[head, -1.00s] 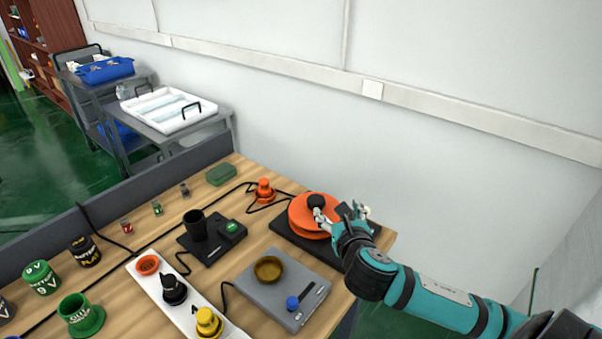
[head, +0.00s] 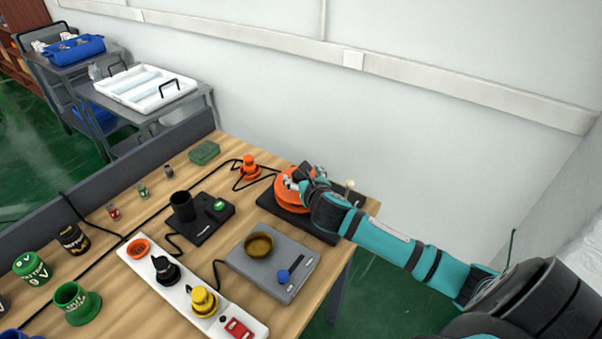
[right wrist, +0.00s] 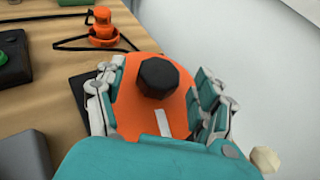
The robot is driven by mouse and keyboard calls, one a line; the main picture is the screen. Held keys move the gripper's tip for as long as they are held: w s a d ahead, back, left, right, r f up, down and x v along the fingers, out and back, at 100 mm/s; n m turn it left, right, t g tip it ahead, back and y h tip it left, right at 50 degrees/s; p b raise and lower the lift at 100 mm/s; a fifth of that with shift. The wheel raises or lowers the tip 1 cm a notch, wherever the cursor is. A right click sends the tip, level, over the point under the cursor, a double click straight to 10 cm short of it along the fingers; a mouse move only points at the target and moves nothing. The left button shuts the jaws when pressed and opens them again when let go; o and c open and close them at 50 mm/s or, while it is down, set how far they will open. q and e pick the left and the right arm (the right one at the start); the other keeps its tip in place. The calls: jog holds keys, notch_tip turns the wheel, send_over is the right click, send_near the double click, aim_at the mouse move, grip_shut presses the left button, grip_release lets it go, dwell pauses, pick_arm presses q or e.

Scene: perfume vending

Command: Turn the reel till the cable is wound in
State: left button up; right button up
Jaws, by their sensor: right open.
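The orange reel (head: 286,190) lies on a black base (head: 268,206) at the table's far right corner. In the right wrist view the reel (right wrist: 130,104) has a black knob (right wrist: 158,78) and a white stripe. My right gripper (head: 306,178) is over the reel, and in its wrist view (right wrist: 160,88) its open fingers stand on either side of the reel and knob, with the knob between them. I cannot tell whether they touch the reel. An orange plug (head: 249,168) stands left of the reel, with black cable (head: 240,184) looped beside it. My left gripper is not in view.
A grey scale (head: 290,268) with a brown bowl stands in front of the reel. A black device (head: 206,222) and a white power strip (head: 190,300) with plugs are to the left. The wall is close behind the reel.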

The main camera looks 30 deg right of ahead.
jog(key=shift+x, duration=1.25)
grip_shut()
